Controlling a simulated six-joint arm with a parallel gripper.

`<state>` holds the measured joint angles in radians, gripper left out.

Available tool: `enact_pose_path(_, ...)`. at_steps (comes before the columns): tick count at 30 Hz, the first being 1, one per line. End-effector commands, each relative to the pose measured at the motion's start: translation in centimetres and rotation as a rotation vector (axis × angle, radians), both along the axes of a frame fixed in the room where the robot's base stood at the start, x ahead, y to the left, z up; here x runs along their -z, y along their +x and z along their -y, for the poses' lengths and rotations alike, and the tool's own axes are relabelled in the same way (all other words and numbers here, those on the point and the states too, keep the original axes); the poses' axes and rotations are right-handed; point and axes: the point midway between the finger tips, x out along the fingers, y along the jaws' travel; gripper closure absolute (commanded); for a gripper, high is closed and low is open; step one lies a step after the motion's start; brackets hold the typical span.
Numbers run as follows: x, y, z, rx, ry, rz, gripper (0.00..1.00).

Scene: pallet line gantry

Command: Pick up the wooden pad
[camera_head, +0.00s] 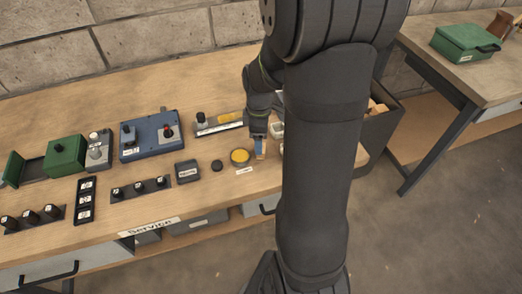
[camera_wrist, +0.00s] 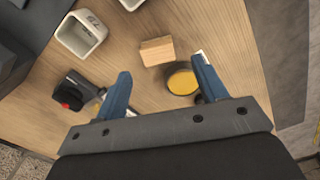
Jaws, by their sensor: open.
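The wooden pad (camera_wrist: 157,51) is a small light-brown block lying on the wooden bench top in the wrist view. In the head view my gripper (camera_head: 260,143) is low over the bench's right part, partly hidden by my arm. I cannot clearly make out the pad there.
A yellow round button (camera_wrist: 182,82) lies close to the right finger. A white square cup (camera_wrist: 82,33) stands beyond, to the left. A dark device with a red knob (camera_wrist: 70,97) is left of the left finger. A blue control box (camera_head: 152,135) stands farther left on the bench.

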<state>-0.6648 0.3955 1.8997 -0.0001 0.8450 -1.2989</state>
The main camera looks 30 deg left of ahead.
Motion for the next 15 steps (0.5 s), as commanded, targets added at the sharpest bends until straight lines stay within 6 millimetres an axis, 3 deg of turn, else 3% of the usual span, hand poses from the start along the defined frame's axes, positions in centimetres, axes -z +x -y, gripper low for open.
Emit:
enact_pose_path(9,4.2,0.3,0.3,0.001,-0.002,-0.002,0.35)
enact_pose_path(15,4.7,0.3,0.3,0.001,0.000,-0.001,0.35)
